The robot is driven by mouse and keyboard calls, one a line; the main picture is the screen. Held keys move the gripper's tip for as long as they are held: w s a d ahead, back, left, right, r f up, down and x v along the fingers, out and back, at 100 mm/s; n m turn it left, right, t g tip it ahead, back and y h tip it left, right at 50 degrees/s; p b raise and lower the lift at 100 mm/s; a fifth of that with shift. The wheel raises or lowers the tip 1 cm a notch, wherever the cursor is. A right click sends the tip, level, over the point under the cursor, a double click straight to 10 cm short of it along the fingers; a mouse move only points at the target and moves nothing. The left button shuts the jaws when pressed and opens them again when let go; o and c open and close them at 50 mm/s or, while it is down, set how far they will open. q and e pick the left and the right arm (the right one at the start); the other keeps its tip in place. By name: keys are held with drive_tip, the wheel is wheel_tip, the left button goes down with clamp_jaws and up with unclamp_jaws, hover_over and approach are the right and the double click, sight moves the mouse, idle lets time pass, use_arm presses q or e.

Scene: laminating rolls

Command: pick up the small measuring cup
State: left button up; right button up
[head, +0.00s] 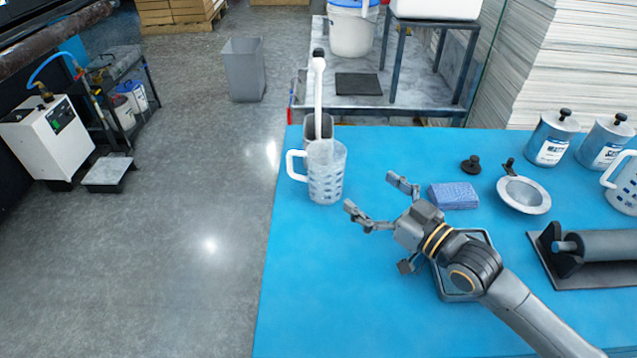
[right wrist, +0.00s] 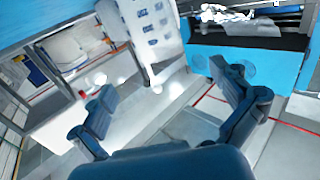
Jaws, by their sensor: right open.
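A clear measuring cup (head: 326,172) with a white handle on its left stands upright near the left edge of the blue table (head: 330,290). It also shows in the right wrist view (right wrist: 150,35), at the top, beyond and between the fingers. A second clear cup (head: 625,188) is cut off by the right edge of the head view. My right gripper (head: 371,193) is open and empty, to the right of the first cup and apart from it, its fingers pointing at it. Its two fingers also show in the right wrist view (right wrist: 165,90). My left gripper is not in view.
A scoop (head: 318,95) with a long white handle stands behind the cup. A blue sponge (head: 453,196), a black knob (head: 471,164), a metal strainer (head: 524,194), canisters (head: 552,138) and a roller (head: 605,246) lie to the right. A grey tray (head: 458,291) is under my right arm. The front left table is clear.

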sight(338, 169)
drive_tip(key=x, duration=0.7)
drive_tip(key=shift+w+a+f+p, duration=0.2)
drive_tip(key=shift+w+p, duration=0.1)
drive_tip(key=shift+p, duration=0.1)
drive_tip(key=x, duration=0.5)
drive_tip(key=shift+w+d+p, duration=0.1)
drive_tip(key=shift+w+p, duration=0.15)
drive_tip(key=shift+p, duration=0.1)
drive_tip(key=shift+w+a, duration=0.3)
drive_tip(key=shift+w, duration=0.05)
drive_tip(key=c, duration=1.3)
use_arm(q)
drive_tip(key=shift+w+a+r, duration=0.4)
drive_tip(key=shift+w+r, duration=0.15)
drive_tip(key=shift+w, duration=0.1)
use_arm(e)
drive_tip(key=shift+c, duration=1)
drive_tip(key=shift+r, duration=0.1)
